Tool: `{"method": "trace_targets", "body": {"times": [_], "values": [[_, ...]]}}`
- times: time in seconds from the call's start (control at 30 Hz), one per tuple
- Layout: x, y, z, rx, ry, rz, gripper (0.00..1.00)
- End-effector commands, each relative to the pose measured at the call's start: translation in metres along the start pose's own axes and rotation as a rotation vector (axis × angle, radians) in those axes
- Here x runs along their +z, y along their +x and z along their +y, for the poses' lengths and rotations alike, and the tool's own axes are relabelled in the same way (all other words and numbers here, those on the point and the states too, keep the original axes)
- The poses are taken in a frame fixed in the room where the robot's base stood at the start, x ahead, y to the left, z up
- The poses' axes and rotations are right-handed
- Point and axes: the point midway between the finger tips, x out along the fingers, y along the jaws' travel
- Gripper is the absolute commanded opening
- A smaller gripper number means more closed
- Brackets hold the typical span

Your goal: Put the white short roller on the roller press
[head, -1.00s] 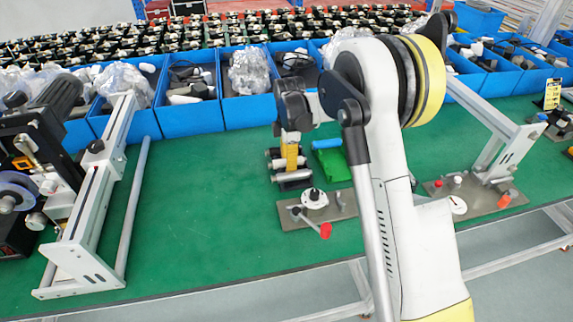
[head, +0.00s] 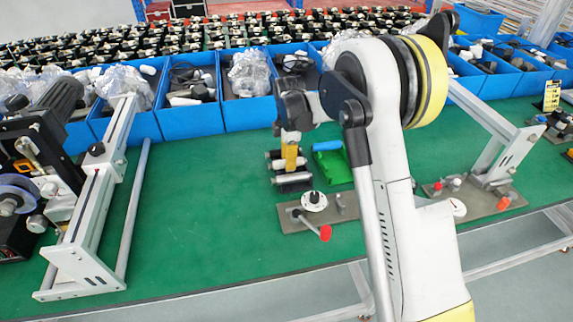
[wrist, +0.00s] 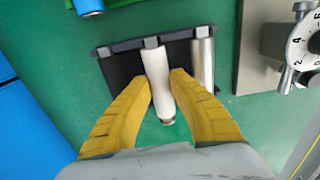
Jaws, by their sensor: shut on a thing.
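My gripper (wrist: 164,95) has yellow fingers, closed on both sides of a white short roller (wrist: 155,65). The roller is slightly tilted in the wrist view, over a black frame (wrist: 122,70). Its far end overlaps the frame's upper bar. I cannot tell whether it rests there or hangs just above. A silver roller (wrist: 204,58) lies in the frame just right of it. In the head view my gripper (head: 290,160) points down over the black frame (head: 296,188); the white roller is mostly hidden there. I cannot tell for certain that this frame is the roller press.
A metal plate with a white dial (head: 314,202) and red-knobbed lever stands in front of the frame. A green tray with a blue cylinder (head: 327,146) lies right of it. Blue bins (head: 195,118) line the back.

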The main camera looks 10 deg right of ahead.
Motion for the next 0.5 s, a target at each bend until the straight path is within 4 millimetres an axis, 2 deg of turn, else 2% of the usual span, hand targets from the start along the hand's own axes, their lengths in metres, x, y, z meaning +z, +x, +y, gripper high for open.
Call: {"method": "trace_targets", "body": {"times": [0.5], "values": [[0.0,-0.035,0.0,0.0,0.0,0.0,0.0]]}}
